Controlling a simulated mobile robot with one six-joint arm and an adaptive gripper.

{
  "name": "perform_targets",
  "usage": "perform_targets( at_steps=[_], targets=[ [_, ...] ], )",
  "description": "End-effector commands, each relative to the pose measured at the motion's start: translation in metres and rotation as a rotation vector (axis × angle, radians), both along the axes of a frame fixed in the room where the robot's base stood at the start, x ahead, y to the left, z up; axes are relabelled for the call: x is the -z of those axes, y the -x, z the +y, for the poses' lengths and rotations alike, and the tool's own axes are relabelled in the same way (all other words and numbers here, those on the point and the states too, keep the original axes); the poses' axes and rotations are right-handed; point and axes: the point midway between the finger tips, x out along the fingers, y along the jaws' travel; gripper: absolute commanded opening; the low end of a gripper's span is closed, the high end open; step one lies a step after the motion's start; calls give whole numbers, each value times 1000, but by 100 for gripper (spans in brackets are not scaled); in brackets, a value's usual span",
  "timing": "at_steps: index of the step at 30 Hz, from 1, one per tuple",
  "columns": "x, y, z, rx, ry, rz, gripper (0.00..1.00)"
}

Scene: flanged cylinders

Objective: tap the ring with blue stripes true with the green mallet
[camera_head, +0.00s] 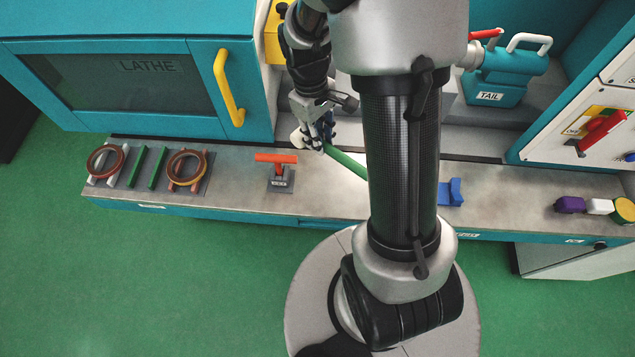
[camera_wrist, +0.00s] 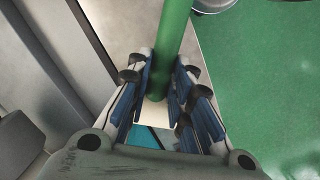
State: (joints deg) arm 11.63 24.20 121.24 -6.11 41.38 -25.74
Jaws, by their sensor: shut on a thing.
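My gripper (camera_head: 322,143) is shut on the green handle of the mallet (camera_head: 346,163), over the back part of the bench. In the wrist view the blue-padded fingers (camera_wrist: 164,92) close around the green handle (camera_wrist: 174,38). The handle's far part is hidden behind my arm column in the head view, and I cannot make out the mallet's head for sure. No blue stripes can be made out on any ring. Two brown rings, one at the far left (camera_head: 92,169) and one beside it (camera_head: 171,173), lie on supports on the bench.
Green bars (camera_head: 157,167) lie between the rings. A red-handled T-shaped tool (camera_head: 277,159) stands on the bench. A blue block (camera_head: 454,192) sits right of my column. Purple (camera_head: 569,205), white and yellow pieces stand at the right end. The lathe (camera_head: 120,85) is behind left, the tailstock (camera_head: 497,88) behind right.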

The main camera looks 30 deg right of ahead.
Motion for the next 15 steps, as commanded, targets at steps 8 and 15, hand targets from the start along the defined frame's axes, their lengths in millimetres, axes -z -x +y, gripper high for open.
perform_targets(
  at_steps=[8,15],
  targets=[
    [9,20,-31,-478,-57,-88,0],
    [12,25,-39,-632,-82,-108,0]
  ],
)
